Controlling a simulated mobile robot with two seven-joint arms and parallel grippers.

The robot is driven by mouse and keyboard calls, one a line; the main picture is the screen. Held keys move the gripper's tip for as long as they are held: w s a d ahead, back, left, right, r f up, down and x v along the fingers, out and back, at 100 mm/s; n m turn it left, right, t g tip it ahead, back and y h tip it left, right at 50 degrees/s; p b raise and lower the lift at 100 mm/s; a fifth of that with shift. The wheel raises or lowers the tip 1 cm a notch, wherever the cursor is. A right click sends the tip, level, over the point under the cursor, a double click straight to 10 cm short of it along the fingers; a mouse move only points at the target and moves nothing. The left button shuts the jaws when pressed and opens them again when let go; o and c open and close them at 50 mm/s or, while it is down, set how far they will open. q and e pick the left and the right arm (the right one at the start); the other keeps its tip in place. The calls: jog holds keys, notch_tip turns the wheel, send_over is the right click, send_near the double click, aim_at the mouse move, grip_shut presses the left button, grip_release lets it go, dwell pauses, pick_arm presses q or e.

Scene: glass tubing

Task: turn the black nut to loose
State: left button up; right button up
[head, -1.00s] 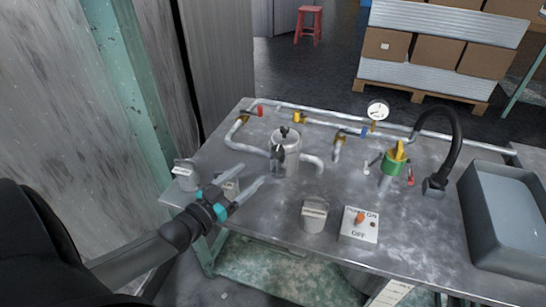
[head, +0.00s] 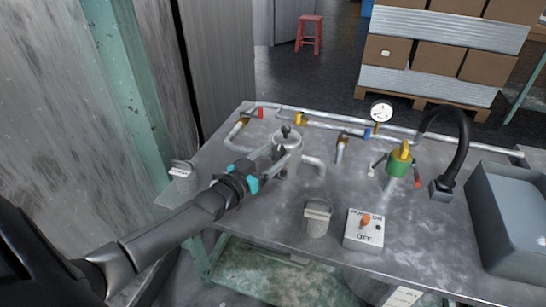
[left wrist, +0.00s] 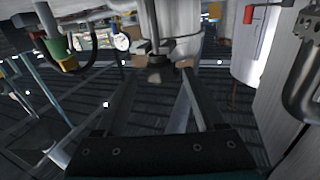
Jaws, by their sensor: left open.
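A pale metal pot (head: 291,170) with a small black knob (head: 286,130) on top stands on the grey bench. A dark fitting that looks like the black nut (head: 279,152) shows at the pot's front, partly hidden by my fingers. My left gripper (head: 284,153) reaches it from the lower left, with its fingers open. In the left wrist view, the dark nut (left wrist: 154,74) sits on a metal stem between and just beyond the open fingertips (left wrist: 158,72). I cannot tell whether either finger touches it. My right gripper is not in view.
A white switch box (head: 363,229) and a grey canister (head: 318,219) stand near the bench's front edge. Pipes with a gauge (head: 381,112) run behind. A green valve (head: 399,164), black hose (head: 461,150) and grey basin (head: 510,220) are at the right.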

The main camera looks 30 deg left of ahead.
pick_arm(q)
jog(key=shift+w, duration=0.1)
grip_shut()
dwell(0.7)
